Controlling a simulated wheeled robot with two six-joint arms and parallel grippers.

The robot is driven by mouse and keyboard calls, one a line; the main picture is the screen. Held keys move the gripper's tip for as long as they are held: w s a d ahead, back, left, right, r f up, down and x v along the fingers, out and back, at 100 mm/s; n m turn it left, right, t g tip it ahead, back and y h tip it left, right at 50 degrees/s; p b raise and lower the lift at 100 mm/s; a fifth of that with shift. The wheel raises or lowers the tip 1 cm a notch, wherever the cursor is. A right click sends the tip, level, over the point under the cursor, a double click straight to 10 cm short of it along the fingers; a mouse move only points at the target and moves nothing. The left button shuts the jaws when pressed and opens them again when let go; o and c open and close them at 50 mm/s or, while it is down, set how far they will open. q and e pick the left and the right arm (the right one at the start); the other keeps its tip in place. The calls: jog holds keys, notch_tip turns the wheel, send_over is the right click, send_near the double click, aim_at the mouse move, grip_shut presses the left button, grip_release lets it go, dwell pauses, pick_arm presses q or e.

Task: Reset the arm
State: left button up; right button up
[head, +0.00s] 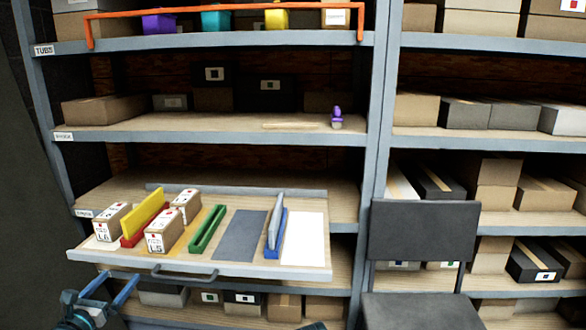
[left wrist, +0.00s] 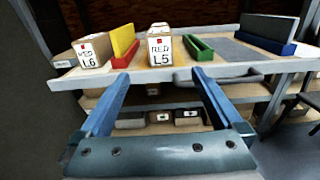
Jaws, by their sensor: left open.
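My left gripper (head: 116,282) is at the lower left of the head view, in front of and below the pulled-out tray (head: 240,268). Its two blue fingers are apart with nothing between them. In the left wrist view the open left gripper (left wrist: 160,76) points toward the tray's front edge, below the box marked RED L5 (left wrist: 160,50). The box marked L6 (left wrist: 92,52) stands to its left. A yellow panel (head: 142,217) stands in a red holder (head: 131,240) between boxes.
The tray also holds a green holder (head: 207,229), a grey patch (head: 240,235), a blue holder (head: 276,240) with a grey-blue panel, and a white patch (head: 305,240). A tray handle (head: 185,274) juts forward. A dark chair (head: 418,245) stands at the right.

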pick_arm(q)
jog(key=s+d+f+m+g+h, duration=0.1)
jog(key=d+f+m+g+h, duration=0.1)
jog(key=d+f+m+g, duration=0.45)
jog(key=d+f+m+g+h, duration=0.1)
jog(key=d+f+m+h, duration=0.15)
jog(key=d+m, duration=0.85)
jog(key=s+d+f+m+g+h, duration=0.15)
jog(key=d+f+m+g, duration=0.3)
jog(key=d, duration=0.85)
jog(key=s+d+f+m+g+y, duration=0.3)
jog(key=s+d+f+m+y, duration=0.1)
jog(key=s+m, duration=0.4)
jog(key=s+d+f+m+g+y, duration=0.35)
jog(key=s+m+y, duration=0.2)
jog(key=m, duration=0.35)
notch_tip(320, 180, up, 31)
jog(key=h+p, duration=0.1)
jog(key=p, duration=3)
jog(key=shift+p, duration=0.4)
pick_arm(e)
notch_tip(320, 180, up, 32)
jog(key=shift+s+f, duration=0.15)
jog(key=shift+s, duration=0.2)
pick_arm(q)
jog(key=shift+f, duration=0.1)
pick_arm(e)
jog(key=shift+a, duration=0.1)
